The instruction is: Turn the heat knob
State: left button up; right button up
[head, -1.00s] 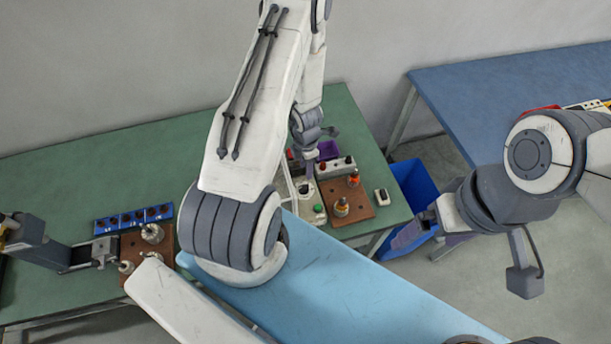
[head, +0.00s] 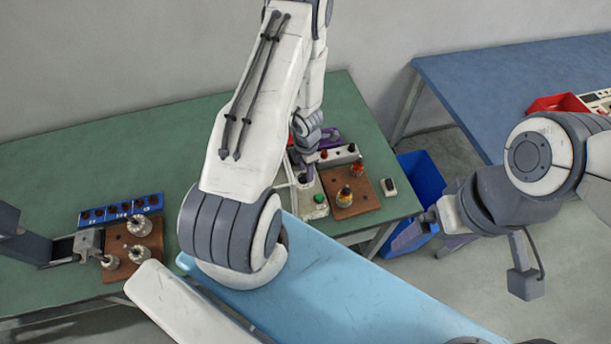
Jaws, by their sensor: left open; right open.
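A small pale control box (head: 313,209) with a green button (head: 320,198) stands near the right end of the green table. A dark knob (head: 304,180), which looks like the heat knob, is on its top behind the green button. My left gripper (head: 308,177) points down right over the knob. It is open, but its fingers are small and partly merge with the knob, so contact cannot be told. My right gripper (head: 428,217) is open and empty, off the table's right end in front of a blue bin.
A brown board (head: 150,243) with several armatures and a blue rack (head: 120,210) are at left. A blue bin (head: 425,180) stands between the green and blue tables (head: 500,75).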

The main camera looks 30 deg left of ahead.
pick_arm(q)
jog(key=shift+f, duration=0.4)
grip_shut()
jog(key=m+b, duration=0.1)
jog(key=m, duration=0.3)
jog(key=shift+s+d+m, duration=0.1)
jog(key=shift+m, duration=0.3)
jog(key=m+b, duration=0.1)
jog(key=m, duration=0.3)
jog(key=shift+s+m, duration=0.15)
jog(key=shift+m, duration=0.25)
dwell(0.4)
